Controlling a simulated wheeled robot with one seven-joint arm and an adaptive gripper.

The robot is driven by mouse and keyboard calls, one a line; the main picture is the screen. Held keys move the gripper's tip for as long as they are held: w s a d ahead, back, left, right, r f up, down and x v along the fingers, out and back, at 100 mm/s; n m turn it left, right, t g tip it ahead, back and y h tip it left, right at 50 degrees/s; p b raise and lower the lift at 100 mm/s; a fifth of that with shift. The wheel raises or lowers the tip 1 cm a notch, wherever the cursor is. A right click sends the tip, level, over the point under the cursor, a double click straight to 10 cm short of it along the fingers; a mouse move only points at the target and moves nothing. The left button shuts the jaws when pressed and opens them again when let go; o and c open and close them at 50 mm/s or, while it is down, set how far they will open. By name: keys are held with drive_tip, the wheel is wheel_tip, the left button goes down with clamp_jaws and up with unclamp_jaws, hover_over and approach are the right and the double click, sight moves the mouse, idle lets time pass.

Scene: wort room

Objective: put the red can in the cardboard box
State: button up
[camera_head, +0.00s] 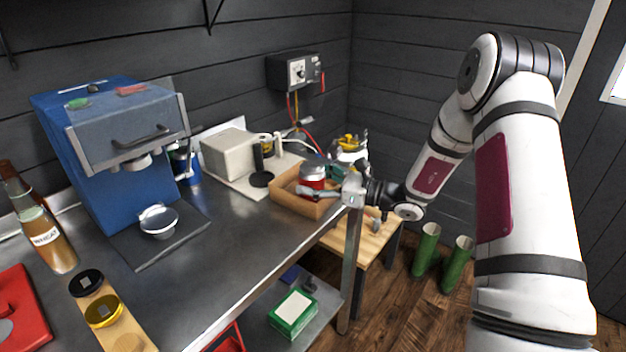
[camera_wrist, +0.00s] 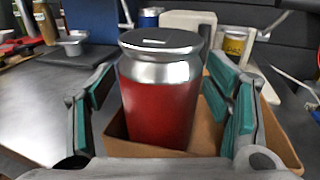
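The red can (camera_head: 312,180), with a silver neck and dark lid, is upright inside the open cardboard box (camera_head: 289,201) on the metal counter. In the wrist view the red can (camera_wrist: 160,105) stands between my fingers, with box walls (camera_wrist: 208,128) beside and behind it. My gripper (camera_head: 320,188) reaches over the box from the right. In the wrist view my gripper (camera_wrist: 168,105) has its green pads apart, with a gap on each side of the can. The can's base is partly hidden.
A blue machine (camera_head: 115,150) stands on the counter at left. A beige device (camera_head: 228,152) and a black cylinder (camera_head: 260,165) are behind the box. A glass vessel with a yellow top (camera_head: 348,150) is at the back right.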

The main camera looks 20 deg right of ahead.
drive_tip(key=shift+r, duration=0.1)
drive_tip(key=shift+r, duration=0.3)
drive_tip(key=shift+s+d+r+p, duration=0.1)
drive_tip(key=shift+d+r+p, duration=0.05)
drive_tip(key=shift+r+p, duration=0.2)
drive_tip(key=v, duration=1.1)
drive_tip(key=s+a+r+n+g+h, duration=0.2)
drive_tip(key=s+a+r+n+g, duration=0.25)
drive_tip(key=s+a+n, duration=0.3)
drive_tip(key=s+a+r+n+g+h, duration=0.1)
drive_tip(key=s+a+r+n+g, duration=0.3)
drive_tip(key=s+a+n+g, duration=0.4)
drive_tip(key=s+d+r+n+t+h, duration=0.1)
drive_tip(key=s+d+n+t+h, duration=0.1)
drive_tip(key=s+n+h, duration=0.3)
drive_tip(key=s+d+r+n+t+h, duration=0.2)
drive_tip(key=s+d+n+h, duration=0.3)
drive_tip(key=s, duration=0.7)
drive_tip(key=shift+s+r+t+h+b, duration=0.2)
drive_tip(key=shift+s+t+h+b, duration=0.1)
drive_tip(key=shift+t+h, duration=0.3)
